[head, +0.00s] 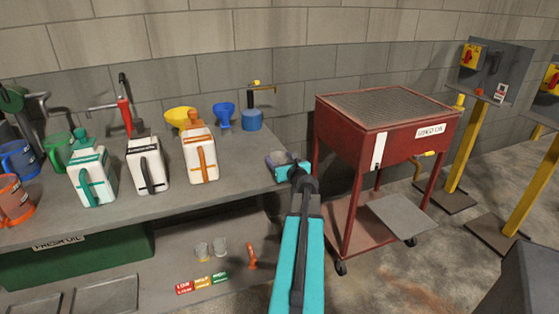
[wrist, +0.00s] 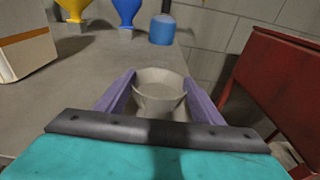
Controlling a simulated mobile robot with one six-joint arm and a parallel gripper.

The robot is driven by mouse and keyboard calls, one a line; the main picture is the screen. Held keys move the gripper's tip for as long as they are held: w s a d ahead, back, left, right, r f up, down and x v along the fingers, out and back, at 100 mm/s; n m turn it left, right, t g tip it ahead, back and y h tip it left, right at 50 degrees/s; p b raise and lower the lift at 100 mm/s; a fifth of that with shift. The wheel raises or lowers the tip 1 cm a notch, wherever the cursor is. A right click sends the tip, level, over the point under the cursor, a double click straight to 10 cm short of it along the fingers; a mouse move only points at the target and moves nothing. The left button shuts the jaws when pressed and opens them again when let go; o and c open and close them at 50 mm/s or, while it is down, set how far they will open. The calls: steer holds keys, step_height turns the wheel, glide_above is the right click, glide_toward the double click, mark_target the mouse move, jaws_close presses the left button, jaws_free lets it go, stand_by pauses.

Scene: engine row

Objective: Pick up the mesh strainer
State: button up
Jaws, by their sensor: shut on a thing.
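The mesh strainer (wrist: 160,88) is a pale beige, cone-shaped cup with a round open top. In the wrist view it stands upright between the two purple fingers of my gripper (wrist: 158,84). The fingers are shut on its sides. In the head view my gripper (head: 281,161) is at the right end of the workbench, and the strainer is mostly hidden there by the fingers and wrist. I cannot tell whether its base touches the bench.
The grey workbench (head: 235,178) holds white jugs (head: 200,152), a yellow funnel (head: 180,116), a blue funnel (head: 223,114) and a blue can (head: 251,120). A red cart (head: 345,145) stands close on the right. The bench front near my gripper is clear.

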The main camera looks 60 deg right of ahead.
steer(key=shift+r+p, duration=1.1)
steer(key=shift+r, duration=0.35)
steer(key=v, duration=0.8)
steer(key=shift+w+a+f, duration=0.1)
steer(key=shift+a+f, duration=0.2)
steer(key=shift+a, duration=0.2)
steer(key=shift+r+p, duration=0.15)
steer(key=shift+p, duration=1.05)
steer(key=shift+a+p, duration=0.1)
steer(key=shift+p, duration=0.3)
steer(key=f+p+v, duration=0.1)
steer(key=p+v, duration=0.6)
steer(key=p, duration=0.8)
steer(key=shift+a+r+p, duration=0.25)
steer(key=shift+a+p, duration=0.1)
steer(key=shift+a, duration=0.05)
